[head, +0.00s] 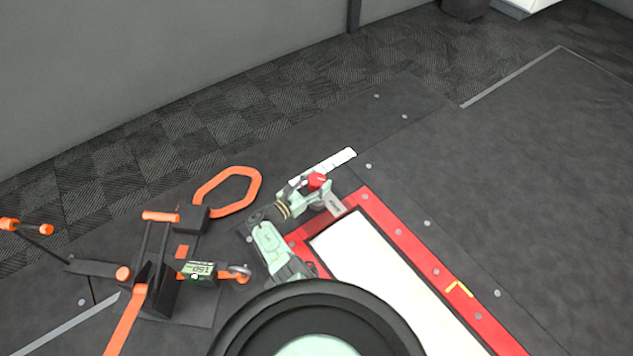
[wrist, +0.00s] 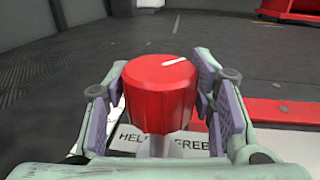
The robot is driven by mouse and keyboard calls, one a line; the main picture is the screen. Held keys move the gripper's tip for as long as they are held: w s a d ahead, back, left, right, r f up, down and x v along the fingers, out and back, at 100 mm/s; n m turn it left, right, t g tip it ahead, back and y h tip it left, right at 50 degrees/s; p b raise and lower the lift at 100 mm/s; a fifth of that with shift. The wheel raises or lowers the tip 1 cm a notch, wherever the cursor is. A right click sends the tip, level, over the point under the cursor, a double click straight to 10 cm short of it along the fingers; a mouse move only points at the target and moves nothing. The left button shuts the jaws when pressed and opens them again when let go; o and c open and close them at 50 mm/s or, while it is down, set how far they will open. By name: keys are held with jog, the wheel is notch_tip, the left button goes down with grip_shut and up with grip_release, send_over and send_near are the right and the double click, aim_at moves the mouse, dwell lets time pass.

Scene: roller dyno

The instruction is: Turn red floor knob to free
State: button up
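The red knob (wrist: 160,95) is a round cap with a white line on its top, and the line points to the right and slightly up in the wrist view. It stands over a white label plate (wrist: 128,137); the lettering beside the knob reads "HEL" on the left and "FREE" on the right, partly hidden. My gripper (wrist: 160,85) straddles the knob with one finger on each side. Narrow gaps show along its lower sides; contact at the fingertips is hard to judge. In the head view the red knob (head: 317,181) sits between the fingers of my gripper (head: 311,189).
A red-bordered white floor panel (head: 375,265) lies just right of the knob. An orange-handled device with a small display (head: 197,269) stands to the left, with an orange loop (head: 226,190) behind it. The dark floor on the right (head: 540,150) is clear.

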jog(key=o, duration=0.4)
